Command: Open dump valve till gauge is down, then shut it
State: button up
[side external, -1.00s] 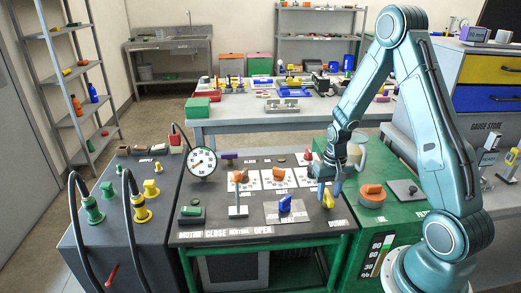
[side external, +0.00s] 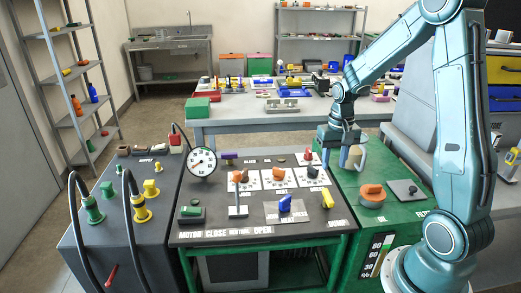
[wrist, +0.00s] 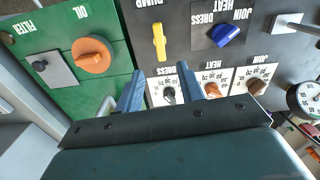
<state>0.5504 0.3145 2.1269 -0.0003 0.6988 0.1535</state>
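The yellow dump valve handle (side external: 327,198) stands at the right of the dark panel, by the DUMP label. In the wrist view the yellow handle (wrist: 160,42) lies lengthwise up and down the picture, beyond my fingertips. The round white gauge (side external: 202,162) stands at the panel's back left; its dial also shows at the right edge of the wrist view (wrist: 307,97). Its needle is too small to read surely. My gripper (side external: 347,157) is above and behind the handle, apart from it. Its two fingers (wrist: 170,88) are open with nothing between them.
A blue lever (side external: 285,204) and a grey upright lever (side external: 238,205) stand left of the handle. Orange and black dials (side external: 275,174) are behind. An orange knob (side external: 372,195) is on the green cabinet to the right. Black hoses (side external: 130,205) rise at left.

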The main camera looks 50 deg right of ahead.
jog(key=shift+r, duration=1)
jog(key=s+a+r+n+t, duration=0.3)
jog(key=s+a+r+n, duration=0.1)
jog(key=a+r, duration=0.75)
jog(key=s+a+r+n+t, duration=0.2)
jog(key=s+a+r+n, duration=0.1)
jog(key=s+a, duration=0.4)
jog(key=shift+s+a+n+t, duration=0.3)
jog(key=shift+s+n, duration=0.2)
jog(key=shift+s, duration=0.65)
jog(key=shift+w, duration=0.1)
